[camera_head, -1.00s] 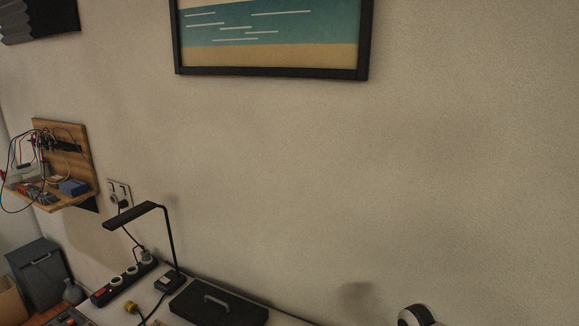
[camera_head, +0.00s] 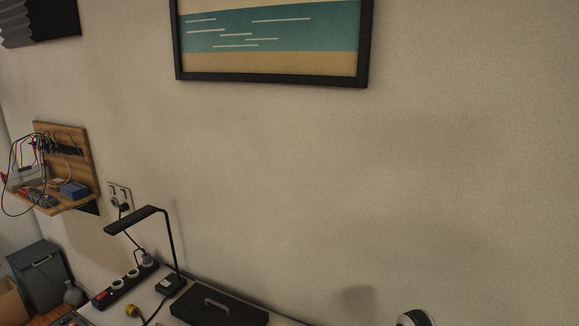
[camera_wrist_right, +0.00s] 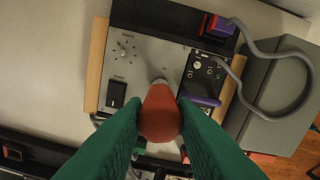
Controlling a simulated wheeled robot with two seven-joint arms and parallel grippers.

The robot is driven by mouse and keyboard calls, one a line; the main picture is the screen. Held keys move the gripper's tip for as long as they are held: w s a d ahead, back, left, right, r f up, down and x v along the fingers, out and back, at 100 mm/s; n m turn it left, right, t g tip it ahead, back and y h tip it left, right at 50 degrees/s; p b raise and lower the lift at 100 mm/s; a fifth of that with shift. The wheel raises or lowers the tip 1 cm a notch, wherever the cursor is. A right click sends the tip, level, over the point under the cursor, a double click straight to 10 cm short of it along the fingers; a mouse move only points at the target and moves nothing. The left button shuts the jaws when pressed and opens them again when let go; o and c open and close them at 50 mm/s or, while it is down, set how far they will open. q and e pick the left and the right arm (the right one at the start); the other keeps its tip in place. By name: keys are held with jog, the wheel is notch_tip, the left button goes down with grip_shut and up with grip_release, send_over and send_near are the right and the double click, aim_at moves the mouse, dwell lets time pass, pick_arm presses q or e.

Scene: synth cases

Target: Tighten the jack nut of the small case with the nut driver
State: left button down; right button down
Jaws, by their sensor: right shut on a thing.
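The small case (camera_wrist_right: 143,72) shows in the right wrist view, with a grey faceplate, wooden side cheeks, a knob and a black rocker switch. My right gripper (camera_wrist_right: 159,105), with green fingers, is shut on the red-orange handle of the nut driver (camera_wrist_right: 160,122). The driver points at the lower middle of the faceplate. Its handle hides most of its shaft, so I cannot tell whether its tip sits on the jack nut. The nut itself is hidden. My left gripper is in neither view.
A purple item (camera_wrist_right: 202,100) and a grey cable (camera_wrist_right: 262,108) lie right of the driver, near a grey box (camera_wrist_right: 275,95). Bare pale tabletop (camera_wrist_right: 50,70) is at left. The head view shows mostly wall, a desk lamp (camera_head: 170,245) and a black lidded case (camera_head: 219,307).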

jog(key=shift+m+p, duration=1)
jog(key=shift+m, duration=0.1)
jog(key=shift+m+p, duration=1.15)
jog(key=shift+m, duration=0.35)
jog(key=c, duration=1.1)
grip_release()
